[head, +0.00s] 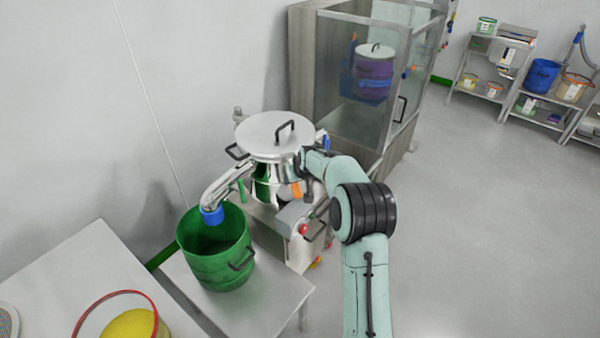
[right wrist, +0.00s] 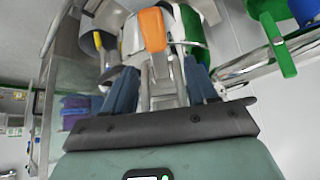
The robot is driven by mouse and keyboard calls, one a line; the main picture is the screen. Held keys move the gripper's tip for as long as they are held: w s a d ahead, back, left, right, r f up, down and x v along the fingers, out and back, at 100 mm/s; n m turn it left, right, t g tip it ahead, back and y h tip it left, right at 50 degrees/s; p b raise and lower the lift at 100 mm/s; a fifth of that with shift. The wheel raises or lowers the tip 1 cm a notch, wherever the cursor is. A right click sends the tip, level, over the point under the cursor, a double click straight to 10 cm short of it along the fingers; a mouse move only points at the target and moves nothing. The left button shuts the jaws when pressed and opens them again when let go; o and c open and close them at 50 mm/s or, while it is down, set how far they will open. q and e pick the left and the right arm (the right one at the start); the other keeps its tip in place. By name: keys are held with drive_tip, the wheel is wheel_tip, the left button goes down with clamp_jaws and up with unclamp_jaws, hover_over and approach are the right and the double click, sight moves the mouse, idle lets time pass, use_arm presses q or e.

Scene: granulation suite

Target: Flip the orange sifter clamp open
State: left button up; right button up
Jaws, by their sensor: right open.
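The sifter (head: 266,138) is a steel machine with a round lid and black handle. Its orange clamp (head: 296,190) is on the front of the body, below the lid. In the right wrist view the orange clamp (right wrist: 153,30) points up the picture above a steel bracket. My right gripper (right wrist: 160,82) is open, its two blue-grey fingers on either side of the steel below the orange part. I cannot tell whether they touch it. In the head view my right arm reaches the sifter from the right and its fingertips are hard to make out. My left gripper is not in view.
A green bucket (head: 215,262) stands under the sifter's blue-tipped spout (head: 212,214) on a low steel table. A green handle (right wrist: 272,42) shows at upper right in the wrist view. A glass-sided cabinet (head: 335,65) stands behind. Open floor lies to the right.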

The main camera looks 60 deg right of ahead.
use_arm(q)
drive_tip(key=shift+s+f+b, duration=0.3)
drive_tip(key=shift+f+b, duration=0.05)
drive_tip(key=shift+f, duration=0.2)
use_arm(e)
drive_tip(key=v, duration=1)
drive_tip(key=shift+w+r, duration=0.2)
drive_tip(key=t+h+b, duration=0.7)
drive_tip(key=t, duration=0.2)
approach(297, 192)
drive_tip(key=x, duration=1.3)
drive_tip(key=shift+s+d, duration=0.1)
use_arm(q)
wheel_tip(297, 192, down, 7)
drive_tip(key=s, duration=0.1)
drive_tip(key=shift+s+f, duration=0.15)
